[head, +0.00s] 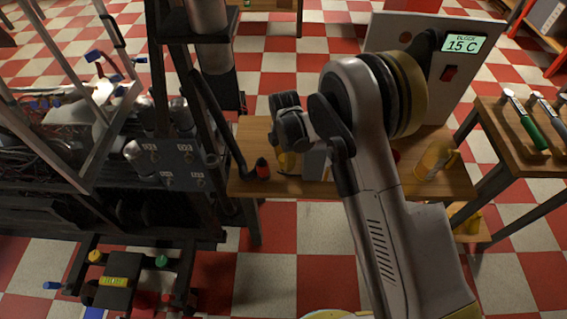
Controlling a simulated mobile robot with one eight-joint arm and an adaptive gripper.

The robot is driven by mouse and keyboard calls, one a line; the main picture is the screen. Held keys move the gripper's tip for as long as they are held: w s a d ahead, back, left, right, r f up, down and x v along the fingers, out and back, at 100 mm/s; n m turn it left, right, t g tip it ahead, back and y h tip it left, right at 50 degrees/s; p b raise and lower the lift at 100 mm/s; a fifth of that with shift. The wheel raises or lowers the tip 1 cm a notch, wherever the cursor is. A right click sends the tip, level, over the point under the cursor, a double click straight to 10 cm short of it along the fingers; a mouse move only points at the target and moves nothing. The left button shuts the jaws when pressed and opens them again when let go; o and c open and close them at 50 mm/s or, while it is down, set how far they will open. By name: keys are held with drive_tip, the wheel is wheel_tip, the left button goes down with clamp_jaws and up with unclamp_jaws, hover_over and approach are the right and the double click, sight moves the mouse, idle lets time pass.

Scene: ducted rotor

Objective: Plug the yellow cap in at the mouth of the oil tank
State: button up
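My arm reaches up from the lower right. Its dark end, which looks like my gripper (290,130), is over the wooden table in the middle; its fingers are too unclear to tell open from shut. A small yellow thing (286,162) shows just below it, partly covered; I cannot tell whether it is held or is the yellow cap. Another small yellow cap-like piece (95,256) is at the lower left, beside a black box with a yellow label (117,282). I cannot tell for sure which thing is the oil tank or where its mouth is.
A black rack with cables and a switch panel (172,163) fills the left. A red-and-black item (262,168) and a yellow container (434,160) are on the wooden table (320,188). A grey panel's display (462,44) reads 15 C. Tools lie on the right bench (515,140).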

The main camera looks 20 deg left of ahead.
sight(284, 158)
drive_tip(key=shift+r+p, duration=1.3)
drive_tip(key=shift+r, duration=1.25)
